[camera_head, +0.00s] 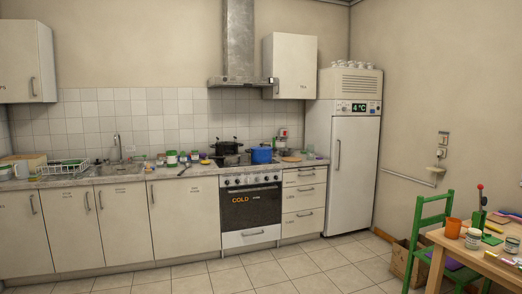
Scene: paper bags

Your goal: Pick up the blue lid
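A blue pot (261,156) stands on the right part of the stove top, across the room. Its top looks covered by something blue, but it is too small to tell whether this is a separate lid. Several small jars with coloured tops (172,158) stand on the counter left of the stove; I cannot make out a blue lid among them for certain. Neither of my grippers is in view.
A dark pot (226,147) sits left of the blue pot. The oven (251,207) below reads "COLD". A white fridge (352,168) stands to the right. A wooden table (462,248), green chair (432,222) and brown container (399,262) are at right. The tiled floor ahead is clear.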

